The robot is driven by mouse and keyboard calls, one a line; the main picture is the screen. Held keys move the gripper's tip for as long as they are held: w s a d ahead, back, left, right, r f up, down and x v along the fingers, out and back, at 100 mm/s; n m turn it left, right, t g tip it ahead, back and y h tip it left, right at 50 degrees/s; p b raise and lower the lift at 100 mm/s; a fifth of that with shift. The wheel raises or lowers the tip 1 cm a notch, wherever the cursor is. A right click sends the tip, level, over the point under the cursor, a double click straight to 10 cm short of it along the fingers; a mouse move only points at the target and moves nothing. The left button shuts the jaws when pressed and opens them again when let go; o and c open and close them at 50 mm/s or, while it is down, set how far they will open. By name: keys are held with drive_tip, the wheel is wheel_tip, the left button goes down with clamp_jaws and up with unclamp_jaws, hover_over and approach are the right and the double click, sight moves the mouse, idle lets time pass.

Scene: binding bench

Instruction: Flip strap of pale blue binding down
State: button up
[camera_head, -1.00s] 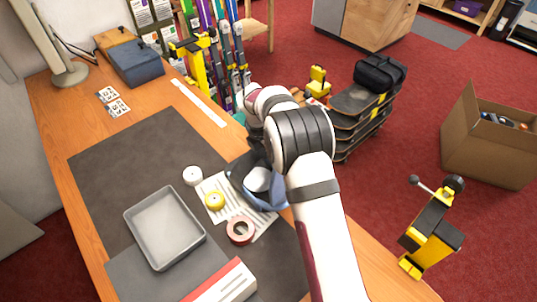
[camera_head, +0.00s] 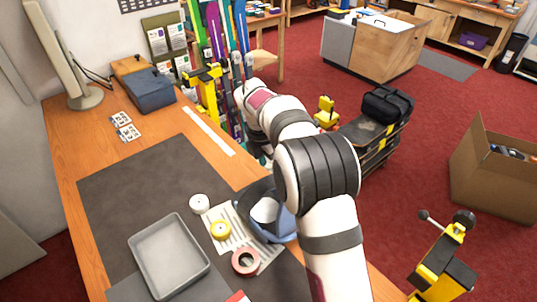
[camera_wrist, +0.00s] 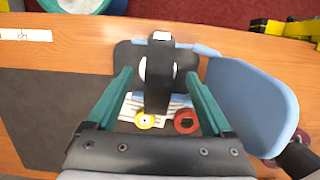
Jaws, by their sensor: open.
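The pale blue binding (camera_head: 284,232) lies on the bench's near right part in the head view, partly hidden by my arm. In the wrist view its pale blue highback (camera_wrist: 262,103) is on the right. A black strap (camera_wrist: 157,98) with a light tip stands out toward the camera in the middle of the binding. My gripper (camera_wrist: 158,76) is open, with its two green fingers on either side of the strap. I cannot tell whether a finger touches it. My gripper is hidden behind my arm in the head view.
A grey tray (camera_head: 140,262) sits on the dark mat (camera_head: 130,185). Skis (camera_head: 226,40) stand beyond the bench edge.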

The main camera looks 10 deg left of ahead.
sight(270, 181)
wheel_tip(270, 181, up, 6)
drive_tip(key=shift+s+a, duration=0.45)
drive_tip(key=s+a+r+t+h, duration=0.2)
drive_tip(key=s+a+r, duration=0.1)
drive_tip(key=s+a, duration=0.1)
drive_tip(key=x, duration=1.6)
drive_tip(key=shift+s+a+f, duration=0.1)
drive_tip(key=shift+a+f, duration=0.05)
drive_tip(key=shift+a, duration=0.05)
clamp_jaws()
drive_tip(key=shift+d, duration=0.1)
